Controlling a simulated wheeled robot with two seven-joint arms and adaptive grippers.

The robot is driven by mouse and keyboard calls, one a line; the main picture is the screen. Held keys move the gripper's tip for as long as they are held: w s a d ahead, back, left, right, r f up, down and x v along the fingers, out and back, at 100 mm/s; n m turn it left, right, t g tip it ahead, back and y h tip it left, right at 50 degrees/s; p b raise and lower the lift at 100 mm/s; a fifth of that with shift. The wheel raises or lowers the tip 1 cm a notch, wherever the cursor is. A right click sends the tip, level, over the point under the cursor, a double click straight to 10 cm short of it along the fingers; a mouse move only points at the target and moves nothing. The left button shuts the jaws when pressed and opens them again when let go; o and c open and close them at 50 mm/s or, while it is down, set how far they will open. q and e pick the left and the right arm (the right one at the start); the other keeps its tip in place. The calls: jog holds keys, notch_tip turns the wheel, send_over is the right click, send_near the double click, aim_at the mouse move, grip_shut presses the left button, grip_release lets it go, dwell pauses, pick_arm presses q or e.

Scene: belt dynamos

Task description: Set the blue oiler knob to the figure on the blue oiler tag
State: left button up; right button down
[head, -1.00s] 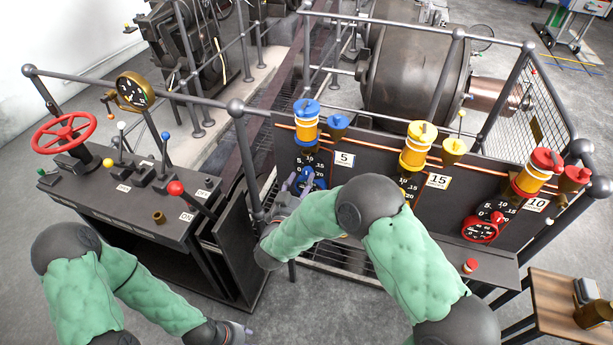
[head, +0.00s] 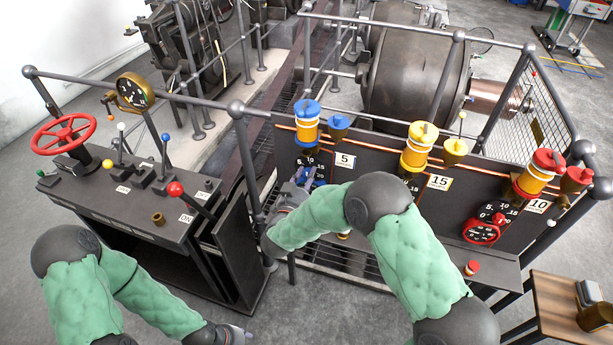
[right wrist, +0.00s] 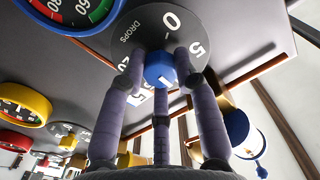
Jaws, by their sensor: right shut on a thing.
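The blue oiler (head: 307,125) stands on the left end of the dark panel. Its tag (head: 345,161) reads 5. The blue oiler knob (right wrist: 160,68) sits on a dark dial (right wrist: 130,42) marked DROPS, with 0 and 5 showing in the right wrist view. My right gripper (head: 304,180) is shut on the knob, its fingers around it. A white mark shows on the knob, but I cannot tell which figure it points to. My left gripper (head: 243,333) hangs low in front of the control desk, away from the oilers; its jaws are too small to read.
The yellow oiler (head: 418,146) with tag 15 and the red oiler (head: 541,172) with tag 10 stand further right on the panel. A control desk (head: 150,222) with levers and a red wheel (head: 64,134) is at left. A railing runs behind the panel.

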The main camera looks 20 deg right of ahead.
jog(key=shift+w+r+n, duration=0.1)
jog(key=shift+r+n, duration=0.2)
dwell(0.6)
jog(key=shift+p, duration=0.35)
